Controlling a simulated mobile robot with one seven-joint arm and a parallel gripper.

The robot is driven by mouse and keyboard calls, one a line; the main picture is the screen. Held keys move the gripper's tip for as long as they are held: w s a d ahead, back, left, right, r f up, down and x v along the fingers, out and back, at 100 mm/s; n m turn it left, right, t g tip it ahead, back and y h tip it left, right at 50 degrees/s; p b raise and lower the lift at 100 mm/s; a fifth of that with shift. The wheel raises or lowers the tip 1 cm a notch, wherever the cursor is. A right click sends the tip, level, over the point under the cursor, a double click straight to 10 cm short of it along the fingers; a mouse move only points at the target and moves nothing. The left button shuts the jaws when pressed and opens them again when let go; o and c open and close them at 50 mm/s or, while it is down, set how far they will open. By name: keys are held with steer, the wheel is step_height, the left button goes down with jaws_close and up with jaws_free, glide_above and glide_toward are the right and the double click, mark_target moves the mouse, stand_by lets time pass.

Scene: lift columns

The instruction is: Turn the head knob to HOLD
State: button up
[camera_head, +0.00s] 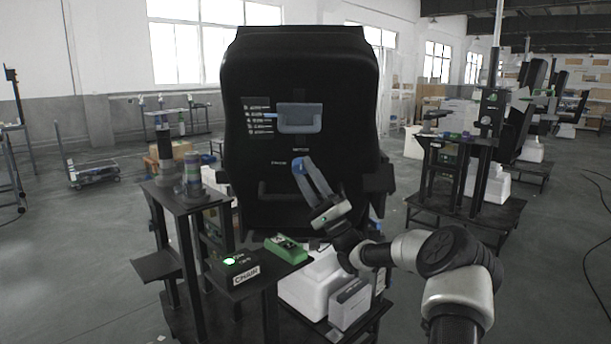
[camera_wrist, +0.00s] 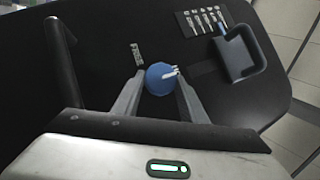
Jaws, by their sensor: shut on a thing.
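The head knob is a round blue knob with a white pointer mark, on the black panel of a tall chair-like back (camera_head: 345,90). In the wrist view the knob (camera_wrist: 157,80) sits between my fingers, its mark pointing right and slightly up. My gripper (camera_wrist: 160,88) is shut on it, one finger on each side. In the head view my gripper (camera_head: 303,168) reaches up to the panel and mostly hides the knob. Small white lettering (camera_wrist: 137,55) lies beside the knob, too small to read, so I cannot tell which is HOLD.
A black bar handle (camera_wrist: 62,65) is near the knob. Below stand a box marked CHAIR (camera_head: 240,268), a green box (camera_head: 286,248) and white boxes (camera_head: 350,303).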

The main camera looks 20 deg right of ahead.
steer(key=shift+r, duration=0.1)
steer(key=o, duration=1.1)
steer(key=shift+c, duration=0.2)
steer(key=p+v, duration=0.1)
steer(key=v, duration=1.6)
steer(key=shift+f, duration=0.25)
steer(key=shift+d, duration=0.1)
